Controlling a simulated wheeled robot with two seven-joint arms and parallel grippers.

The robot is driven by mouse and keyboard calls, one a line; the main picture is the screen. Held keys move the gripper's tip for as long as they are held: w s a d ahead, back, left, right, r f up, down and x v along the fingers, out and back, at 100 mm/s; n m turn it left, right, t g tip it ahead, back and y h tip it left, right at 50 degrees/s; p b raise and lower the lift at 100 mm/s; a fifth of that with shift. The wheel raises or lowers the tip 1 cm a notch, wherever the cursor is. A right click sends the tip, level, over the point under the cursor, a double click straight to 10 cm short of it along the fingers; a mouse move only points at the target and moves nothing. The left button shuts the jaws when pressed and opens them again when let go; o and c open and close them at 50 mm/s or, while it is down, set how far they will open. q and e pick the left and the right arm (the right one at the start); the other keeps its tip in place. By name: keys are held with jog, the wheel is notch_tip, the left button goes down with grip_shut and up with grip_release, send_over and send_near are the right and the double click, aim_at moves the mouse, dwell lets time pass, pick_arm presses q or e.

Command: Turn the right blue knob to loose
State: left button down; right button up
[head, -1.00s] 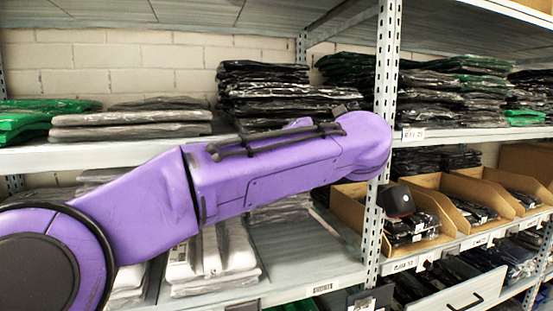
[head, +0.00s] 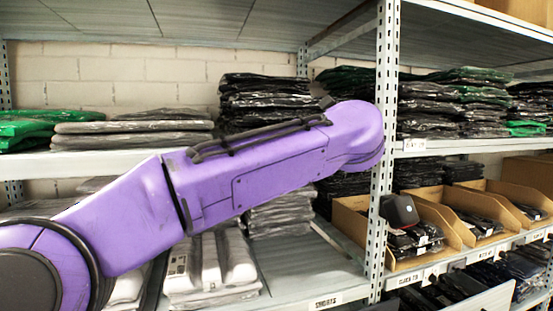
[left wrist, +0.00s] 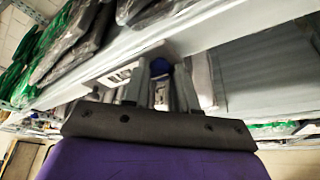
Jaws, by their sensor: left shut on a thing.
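My left arm crosses the head view from the lower left, and its gripper is hidden there. In the left wrist view my left gripper (left wrist: 160,75) points up under a pale shelf edge. Its two grey fingers are close together around a small dark blue round knob (left wrist: 160,66) and shut on it. The knob is partly covered by the fingers, and its turn angle cannot be told. No second blue knob can be made out. My right gripper is not in view.
Metal shelves hold stacks of bagged garments (head: 265,100). A slotted upright post (head: 387,110) stands just right of my arm's far end. Cardboard bins (head: 437,235) sit to its right, with a dark object (head: 398,209) at the first. A patch of the lower shelf (head: 300,265) is bare.

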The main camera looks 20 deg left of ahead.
pick_arm(q)
jog(key=c, duration=0.9)
grip_release()
jog(key=v, duration=1)
jog(key=shift+s+d+b, duration=0.1)
jog(key=shift+d+b, duration=0.05)
jog(key=shift+b, duration=0.15)
